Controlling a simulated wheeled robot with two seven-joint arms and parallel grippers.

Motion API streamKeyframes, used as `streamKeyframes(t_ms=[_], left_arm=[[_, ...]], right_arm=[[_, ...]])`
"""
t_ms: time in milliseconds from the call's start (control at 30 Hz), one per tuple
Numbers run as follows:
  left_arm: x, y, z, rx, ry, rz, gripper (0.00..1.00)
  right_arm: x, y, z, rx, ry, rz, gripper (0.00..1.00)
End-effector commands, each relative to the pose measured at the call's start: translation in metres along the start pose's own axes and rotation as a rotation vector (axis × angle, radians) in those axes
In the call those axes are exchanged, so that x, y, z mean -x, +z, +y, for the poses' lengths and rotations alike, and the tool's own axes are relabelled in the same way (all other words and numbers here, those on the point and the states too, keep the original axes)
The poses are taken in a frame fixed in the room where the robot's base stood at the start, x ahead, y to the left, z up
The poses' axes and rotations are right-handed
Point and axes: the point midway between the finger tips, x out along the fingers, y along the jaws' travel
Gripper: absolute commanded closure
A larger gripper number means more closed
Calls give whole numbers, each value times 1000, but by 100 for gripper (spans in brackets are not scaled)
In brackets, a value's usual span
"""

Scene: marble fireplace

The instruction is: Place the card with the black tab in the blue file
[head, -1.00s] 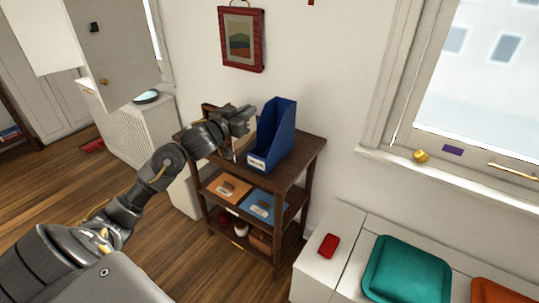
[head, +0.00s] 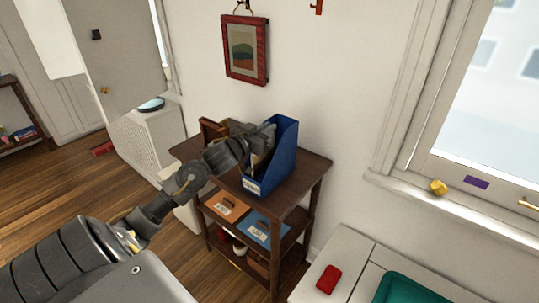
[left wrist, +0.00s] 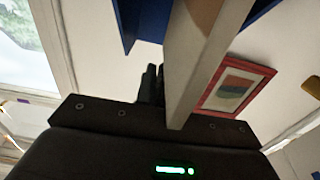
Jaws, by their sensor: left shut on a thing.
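The blue file (head: 284,160) stands upright on the top shelf of a dark wooden stand (head: 312,170), with a pale label low on its front. My left gripper (head: 264,136) is at the file's open upper left side, partly overlapping it. It is shut on a pale, thin card, whose broad edge (left wrist: 195,60) rises between the fingers in the left wrist view. Blue file walls (left wrist: 130,22) show at the top there. In the head view the arm mostly hides the card, and I cannot make out its black tab. My right gripper is not in view.
A brown wooden holder (head: 210,130) stands behind my gripper on the top shelf. Orange (head: 226,206) and blue (head: 258,230) items lie on the shelf below. A framed picture (head: 245,50) hangs above. A red object (head: 328,279) lies on the white bench at right.

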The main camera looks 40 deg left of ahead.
Motion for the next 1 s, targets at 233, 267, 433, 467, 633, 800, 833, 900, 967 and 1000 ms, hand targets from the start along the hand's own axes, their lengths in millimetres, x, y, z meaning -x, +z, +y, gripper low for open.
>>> streamKeyframes(t_ms=[233, 267, 433, 467, 633, 800, 833, 900, 967, 1000], left_arm=[[-1, 12, 2, 1, 2, 1, 100], [-2, 15, 2, 2, 3, 1, 100], [-2, 44, 3, 3, 4, -3, 100], [-2, 48, 3, 3, 4, -2, 100], [-2, 59, 3, 1, 4, 1, 100], [-2, 59, 3, 1, 4, 2, 100], [-2, 59, 3, 1, 4, 2, 100], [-2, 60, 3, 1, 4, 2, 100], [-2, 62, 3, 1, 4, 1, 100], [-2, 62, 3, 1, 4, 1, 87]], right_arm=[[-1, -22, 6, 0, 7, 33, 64], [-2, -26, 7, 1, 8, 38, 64], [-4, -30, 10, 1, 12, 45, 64], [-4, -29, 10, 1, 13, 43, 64], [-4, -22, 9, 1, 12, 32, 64], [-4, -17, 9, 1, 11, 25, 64], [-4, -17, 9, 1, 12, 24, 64], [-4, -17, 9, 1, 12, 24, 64], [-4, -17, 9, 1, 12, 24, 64], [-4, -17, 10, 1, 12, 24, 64]])
